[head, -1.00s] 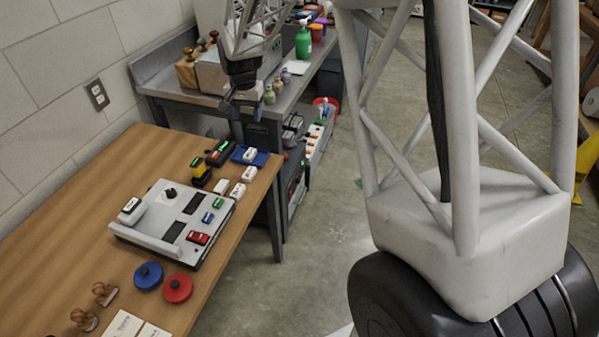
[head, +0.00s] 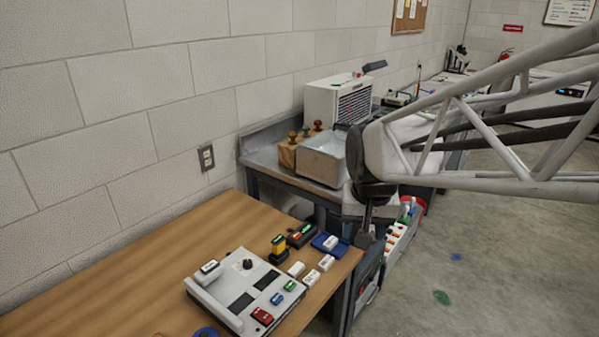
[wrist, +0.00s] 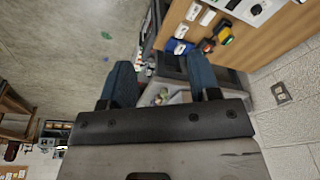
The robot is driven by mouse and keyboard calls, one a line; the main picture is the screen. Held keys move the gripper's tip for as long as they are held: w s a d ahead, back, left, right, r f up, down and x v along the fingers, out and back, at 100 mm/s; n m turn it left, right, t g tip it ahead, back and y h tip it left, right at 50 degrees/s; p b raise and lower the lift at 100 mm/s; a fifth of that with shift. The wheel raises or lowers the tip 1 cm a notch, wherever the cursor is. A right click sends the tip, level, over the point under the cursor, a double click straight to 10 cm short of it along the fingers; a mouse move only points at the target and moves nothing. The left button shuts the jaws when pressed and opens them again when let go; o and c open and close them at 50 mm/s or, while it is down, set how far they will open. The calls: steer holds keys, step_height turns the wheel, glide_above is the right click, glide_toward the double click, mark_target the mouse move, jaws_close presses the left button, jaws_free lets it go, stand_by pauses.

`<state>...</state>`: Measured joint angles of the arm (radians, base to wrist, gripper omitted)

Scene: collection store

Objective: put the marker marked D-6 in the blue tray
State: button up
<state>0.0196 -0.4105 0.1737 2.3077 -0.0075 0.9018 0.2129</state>
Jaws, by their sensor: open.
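The blue tray (head: 318,241) lies flat near the far right corner of the wooden table, with a white block-like marker (head: 331,242) on it. Several similar white markers lie nearby: one (head: 296,269), one (head: 312,278) and one (head: 326,262) in front of the tray. Any lettering is too small to read, so I cannot tell which is D-6. In the wrist view, the blue tray (wrist: 170,45) and white markers show beyond my gripper (wrist: 158,62). Its two blue-grey fingers are wide apart with nothing between them. It is off the table's right side.
A grey device with coloured switches (head: 237,283) stands on the wooden table (head: 130,275). A yellow-and-black block (head: 278,245) and a dark stand (head: 301,235) are close behind the markers. A metal bench (head: 262,158) adjoins beyond. The table's left part is clear.

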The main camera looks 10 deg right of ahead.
steer(key=s+n, duration=0.2)
steer(key=s, duration=1.2)
steer(key=shift+a+f+t, duration=0.2)
steer(key=shift+a+t, duration=0.1)
stand_by(0.5)
